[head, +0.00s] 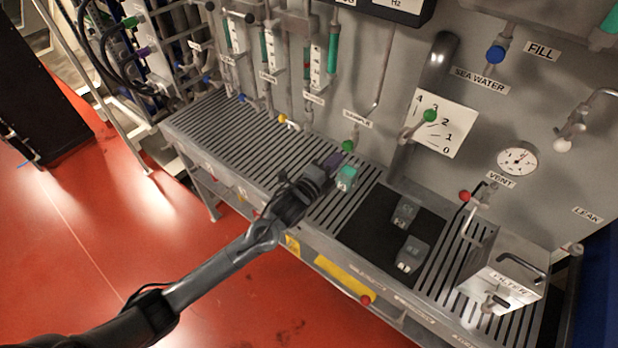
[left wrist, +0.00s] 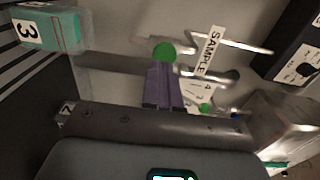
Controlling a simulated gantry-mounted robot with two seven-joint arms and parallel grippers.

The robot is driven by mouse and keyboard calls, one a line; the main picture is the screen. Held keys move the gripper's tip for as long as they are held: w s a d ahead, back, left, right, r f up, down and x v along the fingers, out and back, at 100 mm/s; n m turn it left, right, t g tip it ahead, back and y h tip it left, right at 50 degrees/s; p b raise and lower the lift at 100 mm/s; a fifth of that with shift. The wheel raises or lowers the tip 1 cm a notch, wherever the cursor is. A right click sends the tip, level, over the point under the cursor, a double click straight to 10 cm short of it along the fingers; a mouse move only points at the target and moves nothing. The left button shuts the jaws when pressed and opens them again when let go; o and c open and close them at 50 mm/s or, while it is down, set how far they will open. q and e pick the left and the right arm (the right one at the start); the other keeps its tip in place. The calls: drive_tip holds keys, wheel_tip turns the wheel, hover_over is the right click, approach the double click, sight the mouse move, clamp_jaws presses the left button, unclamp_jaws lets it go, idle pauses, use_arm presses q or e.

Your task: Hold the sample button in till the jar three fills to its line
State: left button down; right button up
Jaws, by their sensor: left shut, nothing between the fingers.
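The green sample button (head: 348,146) is on the grey panel below the SAMPLE label (head: 357,119). In the left wrist view the green button (left wrist: 164,52) lies right at the tips of my purple fingers. My left gripper (head: 333,161) is shut and empty, pointing at the button; I cannot tell whether it presses it. Jar three (head: 346,178), with a teal upper part and a white label, stands on the slatted bench just right of the gripper. It also shows in the left wrist view (left wrist: 48,28), marked 3.
A metal filter box (head: 500,281) stands at the bench's right end. Pipes and a green-knobbed lever (head: 430,115) stick out from the panel.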

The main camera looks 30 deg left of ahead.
use_arm(q)
drive_tip(key=s+a, duration=0.1)
drive_tip(key=s, duration=0.8)
drive_tip(key=shift+s+r+b, duration=0.15)
drive_tip(key=shift+s+b, duration=0.1)
drive_tip(key=shift+b, duration=0.15)
drive_tip(key=s+d+f+n+g+y, duration=0.1)
drive_tip(key=s+d+f+n+g, duration=0.2)
drive_tip(key=s+f, duration=0.4)
drive_tip(key=s+d+f+n+g, duration=0.1)
drive_tip(key=s+f+n+g, duration=0.25)
drive_tip(key=s+f, duration=0.35)
drive_tip(key=s+a+n+g, duration=0.1)
drive_tip(key=s+n+g, duration=0.7)
drive_tip(key=s+n, duration=0.5)
wheel_tip(320, 180, up, 20)
drive_tip(key=s+m+p, duration=0.1)
drive_tip(key=m+p, duration=0.1)
drive_tip(key=p, duration=1.9)
drive_tip(key=shift+s+y, duration=0.3)
drive_tip(key=shift+s, duration=0.05)
